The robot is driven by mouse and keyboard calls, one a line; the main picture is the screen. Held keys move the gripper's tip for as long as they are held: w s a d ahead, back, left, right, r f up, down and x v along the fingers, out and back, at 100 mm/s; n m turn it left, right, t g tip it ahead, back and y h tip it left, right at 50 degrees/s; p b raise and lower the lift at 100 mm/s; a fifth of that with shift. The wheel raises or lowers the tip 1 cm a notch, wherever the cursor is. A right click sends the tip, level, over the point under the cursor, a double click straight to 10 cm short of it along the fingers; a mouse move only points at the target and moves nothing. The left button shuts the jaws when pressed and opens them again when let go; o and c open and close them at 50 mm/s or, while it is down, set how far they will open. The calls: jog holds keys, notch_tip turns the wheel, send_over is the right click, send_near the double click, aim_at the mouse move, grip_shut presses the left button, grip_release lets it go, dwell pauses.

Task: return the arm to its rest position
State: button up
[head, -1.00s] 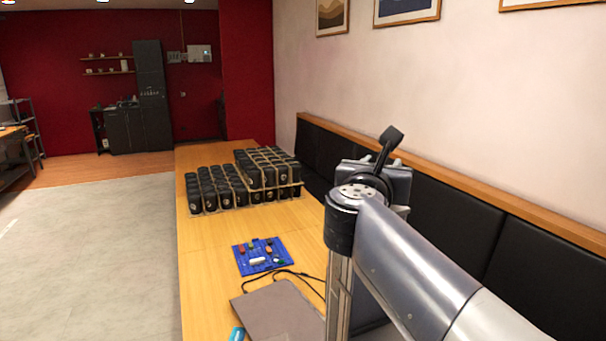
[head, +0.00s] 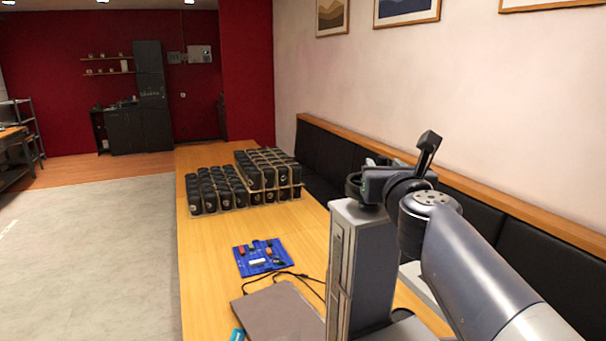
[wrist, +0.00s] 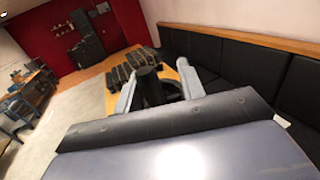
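My arm comes in from the lower right of the head view. Its joint is just right of the top of a tall grey upright unit (head: 365,265) on the table. A dark assembly and a black bar show by that joint; I cannot make out my fingertips there. In the wrist view my gripper (wrist: 157,85) shows two light grey fingers, spread apart. A dark post and a black ring show between them; nothing is clearly clamped. The wooden table (head: 215,265) lies beyond the fingers.
A blue board (head: 247,267) with small coloured parts and a grey-brown flat panel (head: 278,312) lie nearer. A black padded bench (head: 485,225) runs along the right wall.

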jog(key=shift+w+d+f+n+y, duration=0.15)
jog(key=shift+n+y, duration=0.45)
jog(key=shift+y, duration=0.3)
